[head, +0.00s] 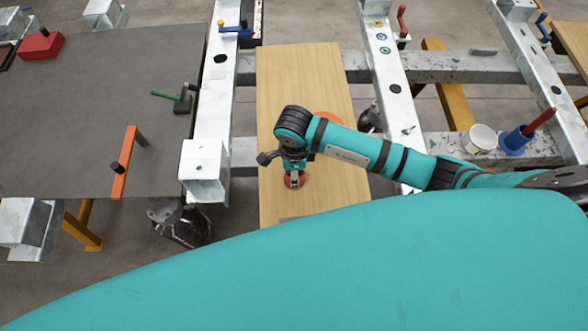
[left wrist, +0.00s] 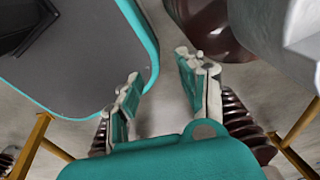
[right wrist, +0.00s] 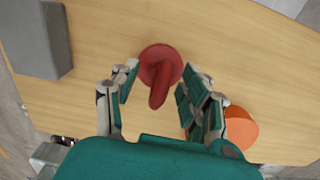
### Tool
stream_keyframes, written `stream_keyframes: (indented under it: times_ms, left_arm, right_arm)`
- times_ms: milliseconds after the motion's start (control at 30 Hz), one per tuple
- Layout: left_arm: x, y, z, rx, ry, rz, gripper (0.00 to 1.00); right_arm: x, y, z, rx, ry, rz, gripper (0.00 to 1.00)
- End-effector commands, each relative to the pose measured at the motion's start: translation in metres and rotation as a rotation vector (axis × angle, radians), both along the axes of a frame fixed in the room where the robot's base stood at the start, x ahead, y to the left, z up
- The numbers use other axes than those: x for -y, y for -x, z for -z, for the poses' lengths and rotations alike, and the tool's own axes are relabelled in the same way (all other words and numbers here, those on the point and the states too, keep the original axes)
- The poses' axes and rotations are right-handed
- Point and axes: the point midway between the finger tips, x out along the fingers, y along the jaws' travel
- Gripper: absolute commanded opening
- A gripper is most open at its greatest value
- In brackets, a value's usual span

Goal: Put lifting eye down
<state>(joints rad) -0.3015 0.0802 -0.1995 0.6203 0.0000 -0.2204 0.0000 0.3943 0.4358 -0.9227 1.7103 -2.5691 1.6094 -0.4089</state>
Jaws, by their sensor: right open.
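The red lifting eye (right wrist: 160,70) has a round disc base and an upright part that looks seen edge-on. It stands on the wooden board (right wrist: 100,110). In the head view the lifting eye (head: 301,180) shows partly below my right gripper (head: 294,178). In the right wrist view my right gripper (right wrist: 160,82) is open, with one finger on each side of the lifting eye. Gaps show beside it, and I cannot tell whether a finger touches it. My left gripper (left wrist: 158,75) is open and empty above the floor, and is outside the head view.
An orange round thing (right wrist: 240,128) lies on the board beside my right finger. A grey block (right wrist: 42,42) stands at the board's other end. Galvanised beams (head: 212,90) flank the board. A dark table (head: 80,100) with tools is at left; cups (head: 482,138) stand at right.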

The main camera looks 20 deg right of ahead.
Motion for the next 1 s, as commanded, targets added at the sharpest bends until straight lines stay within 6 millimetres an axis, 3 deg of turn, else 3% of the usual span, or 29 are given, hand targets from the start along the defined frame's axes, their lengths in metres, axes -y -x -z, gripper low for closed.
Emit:
stream_keyframes:
  times_ms: [233, 500, 700, 1000]
  left_arm:
    - [0.0, -0.002, -0.014, 0.004, 0.001, -0.001, 0.4]
    - [0.0, -0.003, -0.059, 0.004, 0.001, 0.0, 0.4]
    - [0.001, -0.002, -0.082, 0.004, 0.001, 0.0, 0.4]
    - [0.001, -0.002, -0.089, 0.003, 0.001, 0.0, 0.4]
  right_arm:
    - [0.0, -0.001, -0.017, 0.002, 0.0, -0.001, 0.46]
    - [0.0, -0.001, -0.077, 0.004, 0.0, -0.002, 0.46]
    - [0.0, -0.001, -0.11, 0.002, 0.001, -0.002, 0.46]
    - [0.0, 0.0, -0.124, -0.001, 0.0, 0.001, 0.46]
